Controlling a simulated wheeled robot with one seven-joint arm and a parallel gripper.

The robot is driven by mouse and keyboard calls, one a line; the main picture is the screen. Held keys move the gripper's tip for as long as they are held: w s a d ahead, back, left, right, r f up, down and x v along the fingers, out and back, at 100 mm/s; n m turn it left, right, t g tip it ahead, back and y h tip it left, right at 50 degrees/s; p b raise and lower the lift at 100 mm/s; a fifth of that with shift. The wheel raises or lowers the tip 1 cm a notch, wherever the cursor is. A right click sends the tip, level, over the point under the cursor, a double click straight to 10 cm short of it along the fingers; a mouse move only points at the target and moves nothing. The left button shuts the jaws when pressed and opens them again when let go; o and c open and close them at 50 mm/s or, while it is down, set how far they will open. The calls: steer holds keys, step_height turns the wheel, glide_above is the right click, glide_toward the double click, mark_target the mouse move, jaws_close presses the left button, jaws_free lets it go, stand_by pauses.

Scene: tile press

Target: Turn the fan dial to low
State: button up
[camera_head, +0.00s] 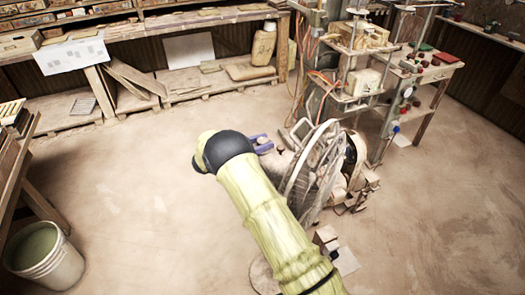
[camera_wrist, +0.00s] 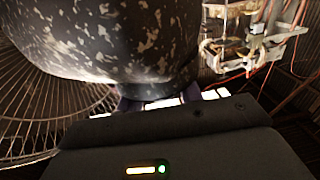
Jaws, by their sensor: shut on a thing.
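The fan (camera_head: 318,170) stands on the floor right of centre in the head view, with a round wire grille. In the wrist view, the grille (camera_wrist: 45,105) is at the left and a dark, white-flecked rounded housing (camera_wrist: 120,40) fills the top. My gripper (camera_head: 262,143) is beside the fan, left of its grille in the head view. In the wrist view, its purple fingers are partly hidden just under the housing. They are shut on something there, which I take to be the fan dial. The dial and its setting cannot be made out.
A metal rack (camera_head: 350,60) with hoses and shelves stands behind the fan. A workbench (camera_head: 185,22) runs along the back wall. A bucket (camera_head: 42,252) stands at the lower left. The floor left of my arm is clear.

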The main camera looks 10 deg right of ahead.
steer(key=shift+f+m+g+h+b, duration=0.1)
steer(key=shift+m+g+h+b, duration=0.2)
steer(key=shift+m+g+b, duration=0.5)
steer(key=o, duration=1)
steer(key=shift+a, duration=0.5)
steer(key=b+v, duration=0.4)
steer(key=v, duration=1.2)
steer(key=shift+w+a+r, duration=0.1)
steer(key=shift+a+r, duration=0.1)
steer(key=shift+a, duration=0.05)
